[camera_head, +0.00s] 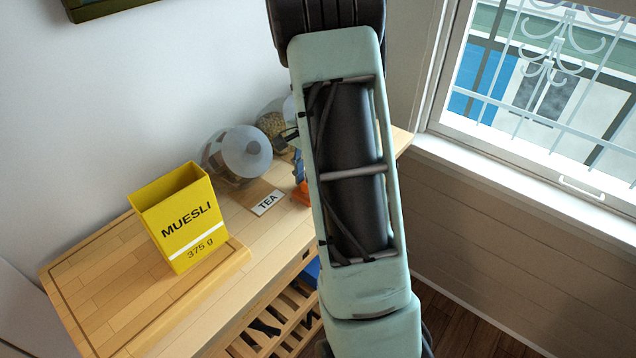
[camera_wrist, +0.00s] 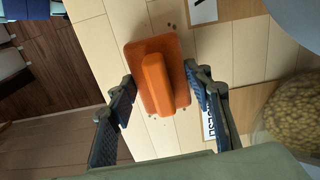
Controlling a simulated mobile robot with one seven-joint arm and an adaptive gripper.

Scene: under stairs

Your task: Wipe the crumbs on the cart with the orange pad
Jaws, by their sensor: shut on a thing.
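The orange pad (camera_wrist: 160,82), a flat plate with a raised block handle, lies on the wooden cart top (camera_wrist: 112,32) in the wrist view. My gripper (camera_wrist: 160,86) has its two dark fingers on either side of the pad and is shut on it. In the head view, only a bit of the orange pad (camera_head: 302,195) shows at the edge of my arm, which hides the rest. Crumbs show as small dark specks on the wood around the pad, above its far edge and by its near edge and right side. Any under it are hidden.
A yellow muesli box (camera_head: 180,215) stands on a board at the left. A TEA card (camera_head: 267,203) lies near a glass jar (camera_head: 238,155) by the wall. Another jar (camera_wrist: 290,112) is close on the right in the wrist view. A window (camera_head: 545,90) is at right.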

